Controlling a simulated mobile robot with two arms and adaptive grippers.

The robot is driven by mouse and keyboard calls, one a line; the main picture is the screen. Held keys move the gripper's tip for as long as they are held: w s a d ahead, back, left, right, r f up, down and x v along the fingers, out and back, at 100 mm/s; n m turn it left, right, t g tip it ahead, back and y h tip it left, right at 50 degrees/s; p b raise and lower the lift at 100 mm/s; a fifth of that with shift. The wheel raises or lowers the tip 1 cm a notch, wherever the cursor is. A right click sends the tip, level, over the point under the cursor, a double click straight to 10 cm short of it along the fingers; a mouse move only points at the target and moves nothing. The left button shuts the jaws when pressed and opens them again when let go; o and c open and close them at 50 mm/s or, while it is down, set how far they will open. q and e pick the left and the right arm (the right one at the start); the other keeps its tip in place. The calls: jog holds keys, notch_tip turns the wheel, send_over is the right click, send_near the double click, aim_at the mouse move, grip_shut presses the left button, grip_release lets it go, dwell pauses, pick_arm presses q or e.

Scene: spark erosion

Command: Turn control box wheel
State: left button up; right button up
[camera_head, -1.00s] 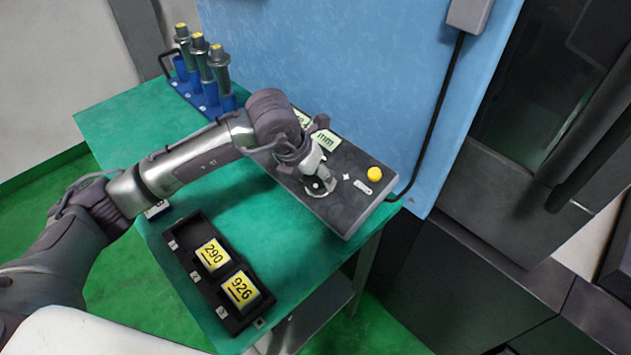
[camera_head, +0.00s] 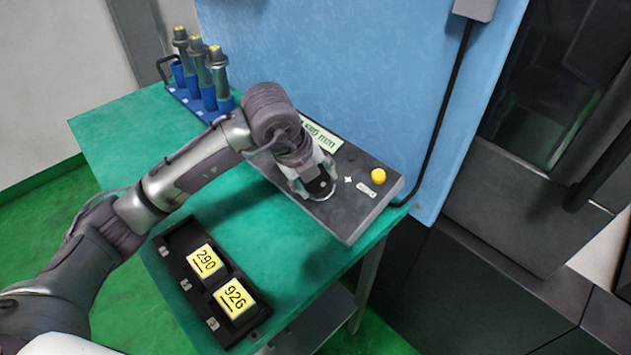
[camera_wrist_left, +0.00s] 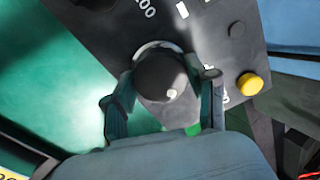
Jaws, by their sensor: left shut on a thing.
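The control box (camera_head: 352,212) is a dark grey panel on the green table, with a yellow button (camera_head: 378,176) and a pale display. My left gripper (camera_head: 318,190) is down on the box and hides most of the wheel there. In the left wrist view the wheel (camera_wrist_left: 160,75) is a round black knob with a pale dot near its edge and a light ring behind it. The two fingers of my left gripper (camera_wrist_left: 163,105) stand on either side of the wheel, shut on it. The yellow button (camera_wrist_left: 249,85) shows to the right. My right gripper is not in view.
A black tray (camera_head: 186,270) holds yellow-labelled blocks 290 (camera_head: 205,261) and 926 (camera_head: 234,298). A blue rack (camera_head: 188,98) with several metal electrodes stands at the back left. A blue wall panel (camera_head: 330,60) rises behind the box, with a black cable (camera_head: 440,130).

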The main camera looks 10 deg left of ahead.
pick_arm(q)
jog(key=n, duration=0.6)
jog(key=shift+b, duration=0.3)
dwell(0.4)
jog(key=o, duration=1.2)
jog(key=shift+c, duration=0.2)
jog(key=v, duration=1.2)
jog(key=shift+s, duration=0.1)
